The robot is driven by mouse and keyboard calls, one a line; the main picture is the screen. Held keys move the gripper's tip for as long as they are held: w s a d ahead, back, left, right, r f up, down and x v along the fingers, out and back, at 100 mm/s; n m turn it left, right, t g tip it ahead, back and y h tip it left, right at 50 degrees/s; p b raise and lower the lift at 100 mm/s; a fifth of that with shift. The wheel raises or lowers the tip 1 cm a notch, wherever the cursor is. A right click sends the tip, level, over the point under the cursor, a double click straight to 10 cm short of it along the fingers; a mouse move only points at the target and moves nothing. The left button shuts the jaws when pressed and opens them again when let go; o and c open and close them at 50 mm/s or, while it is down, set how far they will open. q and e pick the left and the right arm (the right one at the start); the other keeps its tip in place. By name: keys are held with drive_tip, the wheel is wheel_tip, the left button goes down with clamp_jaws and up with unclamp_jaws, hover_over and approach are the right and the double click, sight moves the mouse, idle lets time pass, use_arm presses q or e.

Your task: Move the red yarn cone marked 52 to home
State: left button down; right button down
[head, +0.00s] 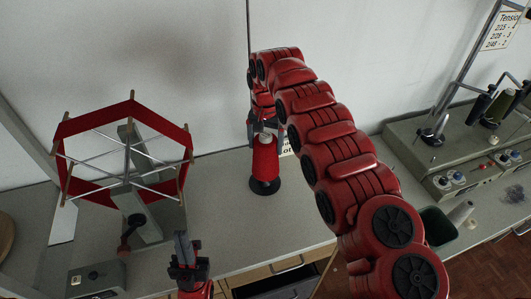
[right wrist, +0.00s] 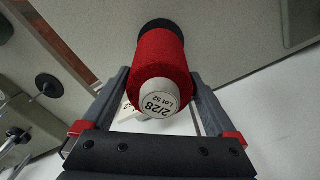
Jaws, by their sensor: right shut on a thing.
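The red yarn cone (head: 265,160) stands upright on a round black base (head: 265,187) near the back of the grey table, by the wall. In the right wrist view, the cone (right wrist: 165,60) shows a pale top reading "2/28 LOT 52". My right gripper (head: 264,127) reaches it from above and is shut on its upper part, one finger on each side. My left gripper (head: 184,246) is at the front of the table with its fingers together and empty. I cannot identify the home place.
A red-banded yarn winder (head: 127,178) stands at the left. A partly hidden white card (head: 287,147) is behind the cone. A grey machine (head: 470,150) with spindles is at the right, near a dark green bin (head: 438,224). An open drawer (head: 290,287) is below the front edge.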

wheel_tip(320, 180, up, 12)
drive_tip(key=p, duration=0.7)
drive_tip(key=shift+p, duration=0.4)
drive_tip(key=shift+f, duration=0.15)
